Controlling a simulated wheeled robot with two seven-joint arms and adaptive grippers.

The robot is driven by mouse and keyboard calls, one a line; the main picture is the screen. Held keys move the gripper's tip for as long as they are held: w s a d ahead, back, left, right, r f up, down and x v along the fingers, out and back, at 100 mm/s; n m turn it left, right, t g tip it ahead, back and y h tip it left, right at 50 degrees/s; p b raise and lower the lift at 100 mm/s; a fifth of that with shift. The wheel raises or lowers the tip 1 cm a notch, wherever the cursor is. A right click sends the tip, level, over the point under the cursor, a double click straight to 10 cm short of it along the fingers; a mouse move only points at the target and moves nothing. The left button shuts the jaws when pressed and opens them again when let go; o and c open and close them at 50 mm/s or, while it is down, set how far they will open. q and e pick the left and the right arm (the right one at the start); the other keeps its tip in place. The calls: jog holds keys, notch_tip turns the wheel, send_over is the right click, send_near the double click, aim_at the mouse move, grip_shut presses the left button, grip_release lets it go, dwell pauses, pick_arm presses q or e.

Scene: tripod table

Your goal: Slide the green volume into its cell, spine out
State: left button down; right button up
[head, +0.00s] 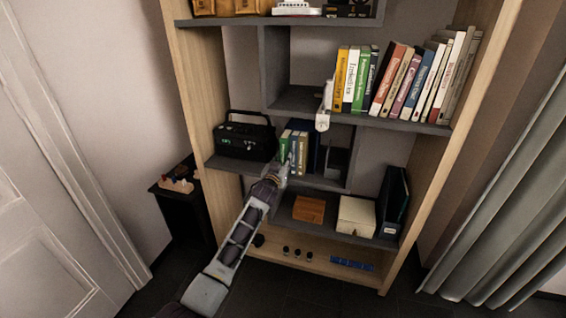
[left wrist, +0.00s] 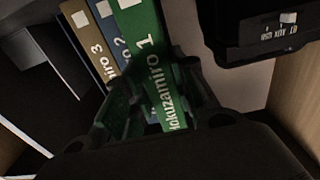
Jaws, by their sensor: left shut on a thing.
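The green volume (head: 284,145) stands in a small cell in the middle of the shelf unit, at the left of a short row of volumes. In the left wrist view the green volume (left wrist: 139,30) shows its spine, with the number 1, towards me. My left gripper (head: 284,170) is shut on it; the fingers (left wrist: 160,105) cover part of the lower spine. A blue volume marked 2 (left wrist: 116,50) and a tan one marked 3 (left wrist: 85,35) stand beside it. How deep the green volume sits is hard to tell.
A black radio (head: 245,140) stands left of the cell; it also shows close by in the left wrist view (left wrist: 265,30). Boxes (head: 356,215) stand below.

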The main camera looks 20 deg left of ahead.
pick_arm(q)
jog(key=shift+w+r+b, duration=0.2)
jog(key=shift+w+b, duration=0.1)
jog(key=shift+w, duration=0.35)
jog(key=c, duration=1.2)
grip_release()
jog(key=shift+o, duration=0.5)
jog(key=shift+d, duration=0.1)
jog(key=shift+f, duration=0.1)
jog(key=shift+f, duration=0.15)
jog(key=shift+s, duration=0.1)
jog(key=shift+s, duration=0.1)
jog(key=s, duration=1.1)
jog(key=shift+s+a, duration=0.25)
jog(key=shift+s, duration=0.05)
